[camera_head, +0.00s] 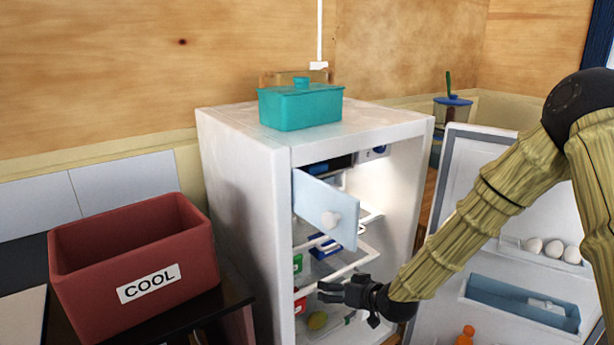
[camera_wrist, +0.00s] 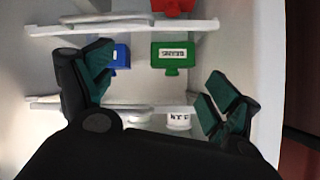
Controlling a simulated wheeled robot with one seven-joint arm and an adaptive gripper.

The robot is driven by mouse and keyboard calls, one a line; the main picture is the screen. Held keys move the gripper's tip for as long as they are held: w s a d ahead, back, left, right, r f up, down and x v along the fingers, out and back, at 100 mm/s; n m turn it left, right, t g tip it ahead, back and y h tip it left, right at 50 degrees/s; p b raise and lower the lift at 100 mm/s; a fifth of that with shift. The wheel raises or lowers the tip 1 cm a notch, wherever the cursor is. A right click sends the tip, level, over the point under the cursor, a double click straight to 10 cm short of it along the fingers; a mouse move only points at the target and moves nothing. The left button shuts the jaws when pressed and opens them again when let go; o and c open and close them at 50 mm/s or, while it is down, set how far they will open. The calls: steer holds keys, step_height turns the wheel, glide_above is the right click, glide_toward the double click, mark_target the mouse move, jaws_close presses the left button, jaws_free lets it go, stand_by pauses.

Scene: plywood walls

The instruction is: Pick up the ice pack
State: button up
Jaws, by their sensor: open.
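I cannot tell for sure which thing is the ice pack. A blue item (camera_head: 325,246) with a pale marking lies on a middle shelf of the open fridge; a blue item also shows in the wrist view (camera_wrist: 122,57), partly behind my left finger. A dark blue shape (camera_head: 337,164) sits in the top compartment, behind its hinged flap (camera_head: 322,205), which stands ajar. My gripper (camera_head: 328,291) is open and empty at the fridge opening, lower than the blue shelf item. In the wrist view my gripper (camera_wrist: 158,88) has its fingers spread, with shelf edges between and beyond them.
A green labelled box (camera_wrist: 174,55), a red item (camera_wrist: 172,6) and white containers (camera_wrist: 178,121) occupy the shelves. The fridge door (camera_head: 455,190) stands open at right, holding eggs. A red COOL bin (camera_head: 190,245) stands at left. A teal box (camera_head: 300,108) sits on the fridge.

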steer(key=w+a+r+n+t+y+b, duration=0.1)
steer(key=w+r, duration=0.3)
steer(key=r, duration=0.2)
steer(key=w+r+n+t+y+b, duration=0.1)
steer(key=w+r, duration=0.3)
steer(key=r, duration=0.3)
steer(key=n+t+y+b, duration=0.2)
steer(key=t, duration=0.1)
glide_toward(319, 166)
steer(key=x, duration=0.8)
steer(key=shift+p+x, duration=0.6)
steer(key=shift+x, duration=2.45)
steer(key=shift+w+d, duration=0.1)
steer(key=c, duration=1.3)
